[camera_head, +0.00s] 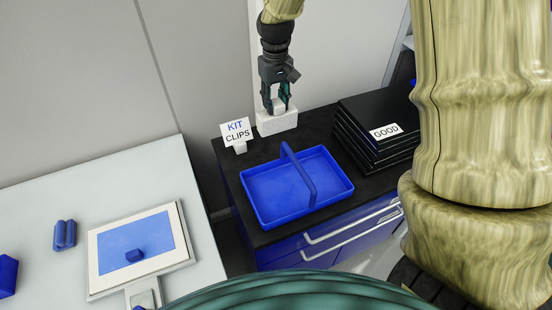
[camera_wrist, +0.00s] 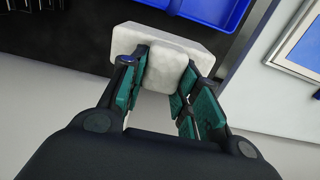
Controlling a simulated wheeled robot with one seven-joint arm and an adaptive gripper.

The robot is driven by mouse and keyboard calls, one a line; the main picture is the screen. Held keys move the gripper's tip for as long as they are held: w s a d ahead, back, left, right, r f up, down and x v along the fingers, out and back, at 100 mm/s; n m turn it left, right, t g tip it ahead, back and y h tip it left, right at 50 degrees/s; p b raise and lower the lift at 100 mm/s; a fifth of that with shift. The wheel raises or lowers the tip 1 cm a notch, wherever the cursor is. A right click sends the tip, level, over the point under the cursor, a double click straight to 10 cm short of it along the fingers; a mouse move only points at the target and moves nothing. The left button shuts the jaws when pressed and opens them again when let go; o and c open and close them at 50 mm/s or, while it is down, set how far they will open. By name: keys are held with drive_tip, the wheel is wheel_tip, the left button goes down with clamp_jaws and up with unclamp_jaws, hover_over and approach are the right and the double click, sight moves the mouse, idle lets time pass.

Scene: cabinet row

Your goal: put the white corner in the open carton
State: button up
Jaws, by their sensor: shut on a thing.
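The white corner (camera_head: 277,121) is a pale block with an upright part, at the back edge of the dark cabinet top. My gripper (camera_head: 279,104) is shut on its upright part from above. In the wrist view the white corner (camera_wrist: 166,62) sits between the teal-padded fingers of my gripper (camera_wrist: 163,78). I cannot tell whether its base touches the cabinet top. No open carton can be made out for certain. A blue tray with a central handle (camera_head: 264,196) stands on the cabinet top in front of the white corner.
A sign reading "KIT CLIPS" (camera_head: 237,132) stands left of the white corner. A black stack with a "GOOD" label (camera_head: 362,138) is at the right. A pale table (camera_head: 50,194) at the left holds a screen (camera_head: 128,246) and blue pieces. A wall rises close behind.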

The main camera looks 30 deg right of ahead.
sight(274, 124)
drive_tip(key=f, duration=0.6)
drive_tip(key=w+f+p, duration=0.1)
drive_tip(key=f, duration=0.1)
drive_tip(key=shift+f, duration=0.4)
drive_tip(key=shift+s+f+p, duration=0.2)
drive_tip(key=shift+f+p, duration=0.1)
drive_tip(key=shift+f, duration=0.1)
drive_tip(key=shift+w+f+p, duration=0.1)
drive_tip(key=shift+f+p, duration=0.35)
drive_tip(key=shift+f, duration=1.1)
drive_tip(key=shift+f, duration=0.1)
drive_tip(key=o, duration=0.9)
